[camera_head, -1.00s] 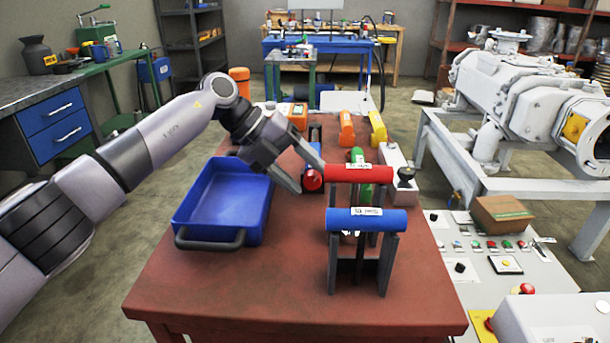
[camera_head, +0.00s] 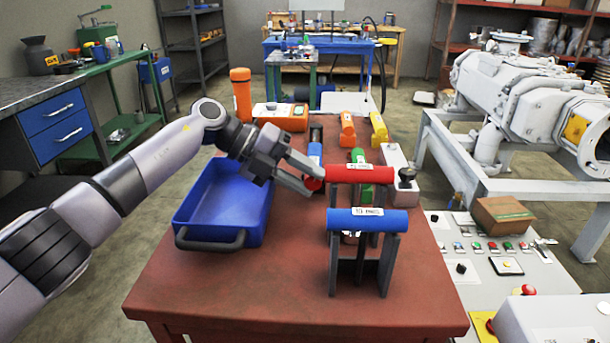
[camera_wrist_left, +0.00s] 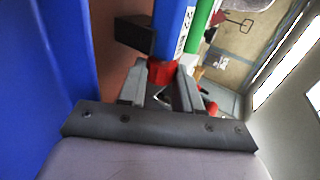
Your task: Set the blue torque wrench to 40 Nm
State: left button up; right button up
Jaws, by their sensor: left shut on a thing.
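The blue torque wrench (camera_head: 315,150) lies on the red-brown table, its blue body pointing away and a red knob (camera_head: 313,184) at its near end. In the left wrist view the blue body (camera_wrist_left: 171,30) carries a white label, too small to read, and ends in the red knob (camera_wrist_left: 162,72). My left gripper (camera_head: 308,186) is shut on the red knob; its fingertips (camera_wrist_left: 161,82) lie at the knob in the wrist view. The fingers partly hide the knob in the head view. My right gripper is not in view.
A blue tray (camera_head: 215,211) stands left of the gripper. Red (camera_head: 385,174) and blue (camera_head: 345,222) labelled cylinders rest on dark stands close to the right. A green tool (camera_head: 357,157) lies beside the wrench. The table's front (camera_head: 250,295) is clear.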

pick_arm(q)
jog(key=o, duration=1)
jog(key=shift+o, duration=0.2)
